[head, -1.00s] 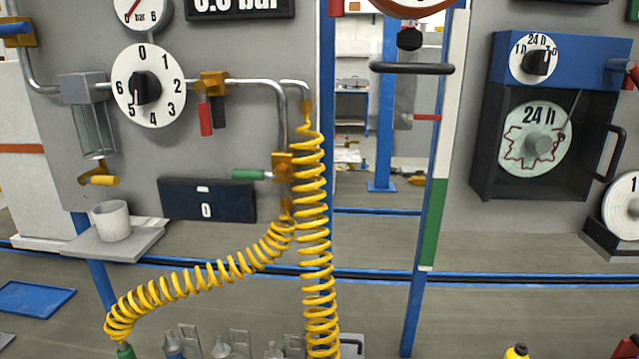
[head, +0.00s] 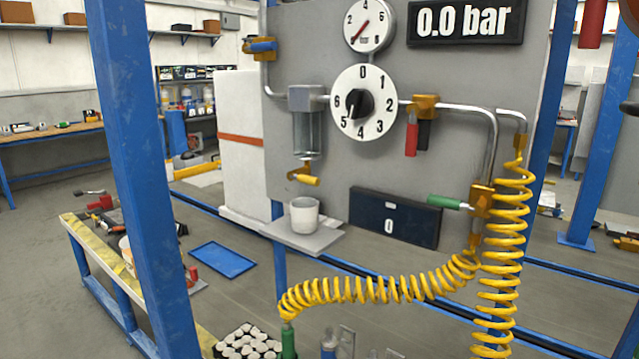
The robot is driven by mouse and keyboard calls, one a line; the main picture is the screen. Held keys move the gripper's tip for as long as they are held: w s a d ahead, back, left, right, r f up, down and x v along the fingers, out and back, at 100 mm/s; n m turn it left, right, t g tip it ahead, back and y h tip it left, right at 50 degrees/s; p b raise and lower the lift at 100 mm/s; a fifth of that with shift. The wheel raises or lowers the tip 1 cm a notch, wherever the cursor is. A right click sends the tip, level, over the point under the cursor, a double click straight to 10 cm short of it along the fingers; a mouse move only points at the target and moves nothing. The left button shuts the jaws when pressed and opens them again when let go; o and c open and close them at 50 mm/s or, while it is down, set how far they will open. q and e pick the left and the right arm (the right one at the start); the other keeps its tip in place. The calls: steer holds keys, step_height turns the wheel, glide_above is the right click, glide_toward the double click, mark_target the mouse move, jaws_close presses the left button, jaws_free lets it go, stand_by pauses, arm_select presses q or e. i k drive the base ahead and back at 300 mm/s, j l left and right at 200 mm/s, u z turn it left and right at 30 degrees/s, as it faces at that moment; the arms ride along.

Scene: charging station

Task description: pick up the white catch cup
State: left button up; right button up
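The white catch cup (head: 304,216) stands upright on a small grey shelf (head: 318,241) fixed to the grey panel. It sits below a clear filter bowl (head: 307,134) with a yellow drain lever (head: 304,179) under it. Nothing covers the cup, and no gripper is near it. Neither of my grippers shows in the head view.
A yellow coiled hose (head: 370,289) hangs in front of and below the shelf. A blue post (head: 145,180) stands at the left. A cluttered bench (head: 95,255) and a blue tray (head: 222,259) lie lower left. Open floor lies at far left.

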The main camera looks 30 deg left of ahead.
mark_target(305, 212)
steer(key=k+j+u, duration=0.15)
steer(key=u, duration=0.3)
steer(key=k+j+u, duration=0.2)
steer(key=u, duration=0.25)
steer(key=k+j+u, duration=0.25)
steer(key=u, duration=0.2)
